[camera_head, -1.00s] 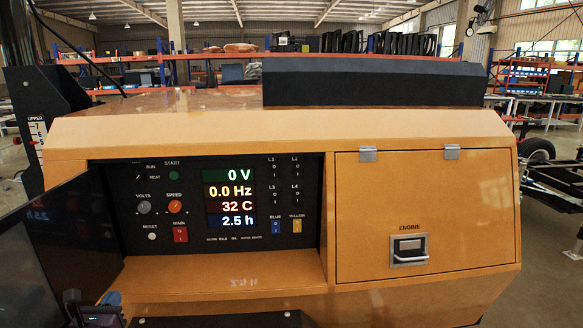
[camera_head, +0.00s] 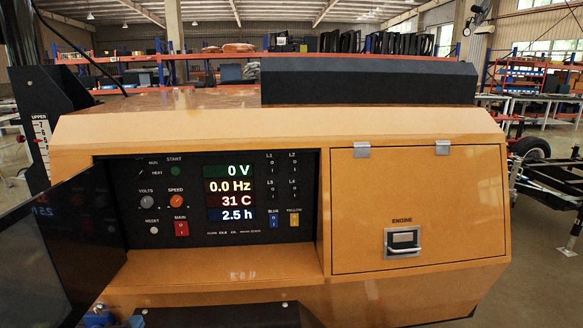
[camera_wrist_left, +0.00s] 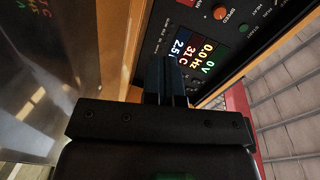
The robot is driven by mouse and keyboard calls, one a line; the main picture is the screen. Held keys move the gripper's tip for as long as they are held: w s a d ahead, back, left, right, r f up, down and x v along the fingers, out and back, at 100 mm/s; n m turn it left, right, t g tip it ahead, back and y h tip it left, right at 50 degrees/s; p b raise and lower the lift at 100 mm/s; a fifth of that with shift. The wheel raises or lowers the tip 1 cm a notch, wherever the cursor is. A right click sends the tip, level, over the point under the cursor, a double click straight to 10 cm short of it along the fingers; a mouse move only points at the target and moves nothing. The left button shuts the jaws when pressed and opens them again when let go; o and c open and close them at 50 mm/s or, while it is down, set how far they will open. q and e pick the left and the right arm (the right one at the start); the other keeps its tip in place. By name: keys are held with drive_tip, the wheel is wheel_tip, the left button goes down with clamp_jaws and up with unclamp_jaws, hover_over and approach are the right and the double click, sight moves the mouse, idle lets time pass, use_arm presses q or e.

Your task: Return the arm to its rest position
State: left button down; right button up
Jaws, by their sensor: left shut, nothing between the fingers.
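My left gripper (camera_wrist_left: 166,80) is shut and empty in the left wrist view, in front of the control panel. In the head view only dark and blue parts of my left arm (camera_head: 120,318) show at the bottom left edge, below the panel. The control panel (camera_head: 140,222) is black, recessed in the orange machine (camera_head: 400,285), and its display (camera_head: 230,193) reads 0 V, 0.0 Hz, 31 C and 2.5 h. My right gripper is not in view.
A dark glossy door (camera_head: 75,240) stands open at the panel's left. An ENGINE hatch with a metal handle (camera_head: 403,241) is closed at the right. A black column (camera_head: 50,110) stands far left. Shelves (camera_head: 200,65) and a wheeled frame (camera_head: 535,160) are behind.

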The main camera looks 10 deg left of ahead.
use_arm(q)
drive_tip(key=s+d+f+n+g+h, duration=0.2)
drive_tip(key=s+d+f+n, duration=0.4)
drive_tip(key=s+d, duration=0.3)
drive_tip(key=s+d+f+n+g+h, duration=0.2)
drive_tip(key=s+d+f+n, duration=0.4)
drive_tip(key=s+d, duration=0.3)
drive_tip(key=s, duration=0.3)
drive_tip(key=shift+f+n+g, duration=0.2)
drive_tip(key=shift+n+g, duration=0.1)
drive_tip(key=shift+g, duration=0.1)
idle(2.7)
